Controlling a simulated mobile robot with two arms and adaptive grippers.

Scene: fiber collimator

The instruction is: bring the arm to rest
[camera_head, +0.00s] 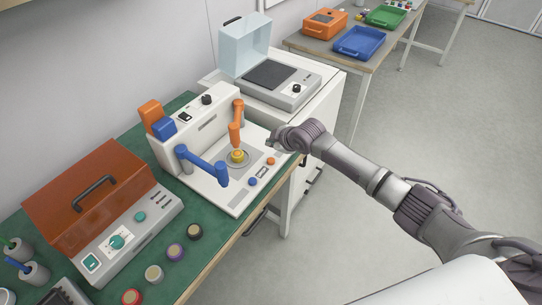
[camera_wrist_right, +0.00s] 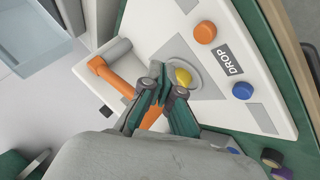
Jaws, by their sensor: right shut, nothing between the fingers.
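My right arm comes in from the right in the head view, and its gripper (camera_head: 271,144) hangs at the right edge of the white machine. In the right wrist view the gripper's fingertips (camera_wrist_right: 166,82) are together and hold nothing. Beyond them is the yellow round piece (camera_wrist_right: 183,77) in a grey ring; it also shows in the head view (camera_head: 238,156). An orange lever (camera_wrist_right: 112,78) lies left of the fingers in the wrist view. My left gripper is in neither view.
The white machine (camera_head: 233,198) stands on the green-topped bench, with a blue lever (camera_head: 203,166) and two buttons. A grey device with a clear lid (camera_head: 246,46) is behind it. A brown-lidded box (camera_head: 91,200) and several small coloured cylinders are left. Open floor (camera_head: 440,130) lies right.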

